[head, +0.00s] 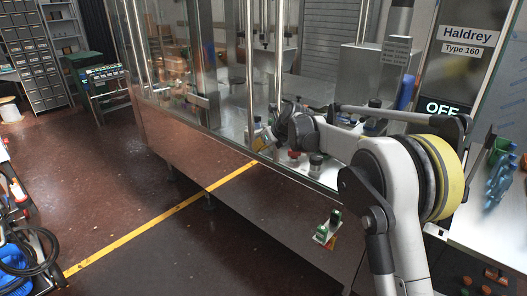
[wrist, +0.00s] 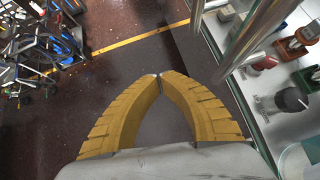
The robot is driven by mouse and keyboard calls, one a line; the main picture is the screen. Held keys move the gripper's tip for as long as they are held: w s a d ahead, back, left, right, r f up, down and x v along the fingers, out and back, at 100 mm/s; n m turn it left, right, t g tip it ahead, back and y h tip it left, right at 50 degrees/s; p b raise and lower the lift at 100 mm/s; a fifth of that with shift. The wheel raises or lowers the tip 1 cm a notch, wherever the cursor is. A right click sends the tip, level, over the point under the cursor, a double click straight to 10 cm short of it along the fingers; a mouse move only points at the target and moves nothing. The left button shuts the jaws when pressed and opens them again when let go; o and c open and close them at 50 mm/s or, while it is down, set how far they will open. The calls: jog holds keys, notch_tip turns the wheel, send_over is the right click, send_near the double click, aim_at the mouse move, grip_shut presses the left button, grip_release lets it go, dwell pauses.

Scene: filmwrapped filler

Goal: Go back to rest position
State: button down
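My arm reaches from the right of the head view towards the glass-fronted machine (head: 225,60). My gripper (head: 258,140) is small and partly hidden by the wrist there. In the wrist view its two yellow fingers (wrist: 160,76) bow outward and meet at the tips. The gap between them is empty and shows dark floor. The gripper is above the floor beside the machine's edge, apart from the things on the machine's deck.
Upright metal bars (wrist: 252,40) and a dark-capped container (wrist: 288,101) are close on the right in the wrist view. A yellow line (head: 160,232) crosses the open floor. A cart with blue hose (head: 18,255) stands at left.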

jog(key=s+d+r+n+h+b, duration=0.1)
jog(key=s+d+n+b, duration=0.1)
jog(key=s+d+n, duration=0.45)
jog(key=s+d+r+n+h+b, duration=0.1)
jog(key=s+d+r+n+b, duration=0.2)
jog(key=s, duration=0.7)
jog(key=s+d+n+h+b, duration=0.1)
jog(key=s+d+n+b, duration=0.1)
jog(key=s+d+n, duration=0.35)
jog(key=s+d+f+n+h+b, duration=0.1)
jog(key=s+d+f+n, duration=0.2)
jog(key=s, duration=0.6)
jog(key=s+d+f+n+h+b, duration=0.1)
jog(key=s+d+f+n, duration=0.3)
jog(key=s, duration=0.5)
jog(key=s+d+f+n+h+b, duration=0.1)
jog(key=s+d+f+n+b, duration=0.2)
jog(key=s+f, duration=0.4)
jog(key=shift+s+d+f+n+t, duration=0.4)
jog(key=shift+s+d+n, duration=0.4)
jog(key=shift+n, duration=0.4)
jog(key=shift+s+a, duration=0.1)
